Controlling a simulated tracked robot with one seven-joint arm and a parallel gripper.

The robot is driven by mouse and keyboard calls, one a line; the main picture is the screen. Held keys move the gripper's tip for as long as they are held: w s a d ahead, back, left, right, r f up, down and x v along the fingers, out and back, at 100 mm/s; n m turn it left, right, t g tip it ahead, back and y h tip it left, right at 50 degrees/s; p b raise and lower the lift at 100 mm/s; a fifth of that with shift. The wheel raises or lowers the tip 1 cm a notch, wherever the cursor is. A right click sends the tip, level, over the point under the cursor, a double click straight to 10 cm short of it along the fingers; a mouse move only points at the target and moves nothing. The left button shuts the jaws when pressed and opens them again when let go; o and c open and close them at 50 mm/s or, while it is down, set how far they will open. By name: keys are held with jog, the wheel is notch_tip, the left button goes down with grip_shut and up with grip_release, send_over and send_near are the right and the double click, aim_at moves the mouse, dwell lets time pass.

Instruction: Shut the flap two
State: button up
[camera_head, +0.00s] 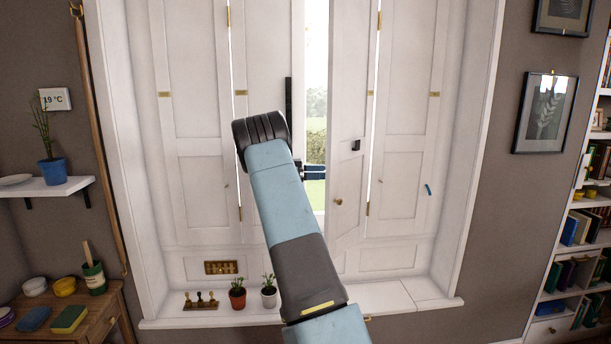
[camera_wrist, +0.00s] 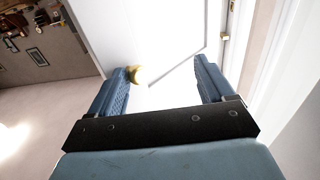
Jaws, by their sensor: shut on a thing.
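White panelled shutter flaps fill the window in the head view. The right inner flap (camera_head: 348,100) stands ajar, with a bright strip of daylight between it and the left inner flap (camera_head: 265,60). It has a small brass knob (camera_head: 339,201) and a black catch (camera_head: 356,145). No number shows which is flap two. My gripper (camera_head: 315,172) is at this flap's free edge, partly hidden by my arm. In the wrist view my gripper (camera_wrist: 158,80) has its blue fingers on both sides of the white flap (camera_wrist: 165,35); a brass knob (camera_wrist: 135,75) shows by the left finger. The exact contact is hidden.
Potted plants (camera_head: 268,291) and a small stand with dark pegs (camera_head: 201,301) sit on the sill (camera_head: 385,298) below. A black bar (camera_head: 288,100) is on the left inner flap's edge. A wooden table (camera_head: 105,315) stands left, a bookcase (camera_head: 545,290) right.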

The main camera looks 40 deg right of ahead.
jog(key=shift+s+d, duration=0.15)
jog(key=shift+d, duration=0.25)
jog(key=shift+r, duration=0.1)
jog(key=shift+a, duration=0.2)
jog(key=shift+c, duration=0.5)
jog(key=v, duration=1.3)
jog(key=shift+c, duration=0.2)
jog(key=shift+w+a, duration=0.4)
jog(key=shift+a, duration=0.15)
jog(key=shift+c, duration=0.4)
